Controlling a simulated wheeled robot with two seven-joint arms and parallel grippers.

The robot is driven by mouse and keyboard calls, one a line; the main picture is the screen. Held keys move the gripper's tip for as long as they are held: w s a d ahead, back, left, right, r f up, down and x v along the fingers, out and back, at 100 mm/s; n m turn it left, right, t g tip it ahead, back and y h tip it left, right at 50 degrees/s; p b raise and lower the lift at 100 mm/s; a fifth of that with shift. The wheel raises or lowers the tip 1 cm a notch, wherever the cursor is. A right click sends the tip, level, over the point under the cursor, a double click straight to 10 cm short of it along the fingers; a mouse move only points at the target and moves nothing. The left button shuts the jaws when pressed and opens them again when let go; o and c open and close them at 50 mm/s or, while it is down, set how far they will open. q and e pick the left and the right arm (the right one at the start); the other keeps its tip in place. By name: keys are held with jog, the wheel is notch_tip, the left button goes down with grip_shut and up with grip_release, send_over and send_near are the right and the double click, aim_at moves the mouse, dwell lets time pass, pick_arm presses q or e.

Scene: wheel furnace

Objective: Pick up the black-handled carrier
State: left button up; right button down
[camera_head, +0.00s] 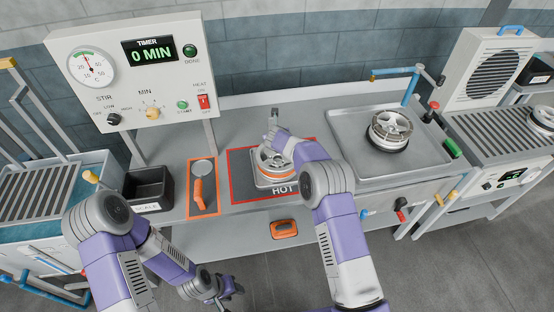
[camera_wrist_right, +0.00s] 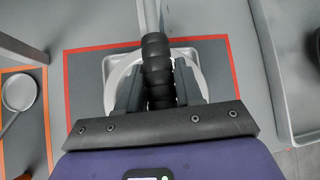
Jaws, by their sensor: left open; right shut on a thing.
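In the right wrist view, the ribbed black handle (camera_wrist_right: 157,62) of the carrier stands between the fingers of my right gripper (camera_wrist_right: 158,92), which is shut on it. A pale metal bar runs up from the handle. Below is a pale round rim (camera_wrist_right: 118,72) within the red-outlined area. In the head view, my right wrist hides the handle and most of the grip. An orange-banded round vessel (camera_head: 272,164) shows under the wrist on the HOT pad. I cannot tell whether the carrier is clear of it. My left gripper (camera_head: 232,288) is open and empty, low in front of the bench.
A skimmer with an orange handle (camera_head: 198,188) lies on an orange-outlined mat. A black bin (camera_head: 150,188) is left of it. A metal tray (camera_head: 350,170) holding a wheel on a stand (camera_head: 390,130) is at right. A timer panel (camera_head: 135,75) rises behind.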

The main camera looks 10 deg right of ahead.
jog(key=shift+w+r+p, duration=0.15)
jog(key=shift+r+p, duration=0.5)
jog(key=shift+r, duration=4.6)
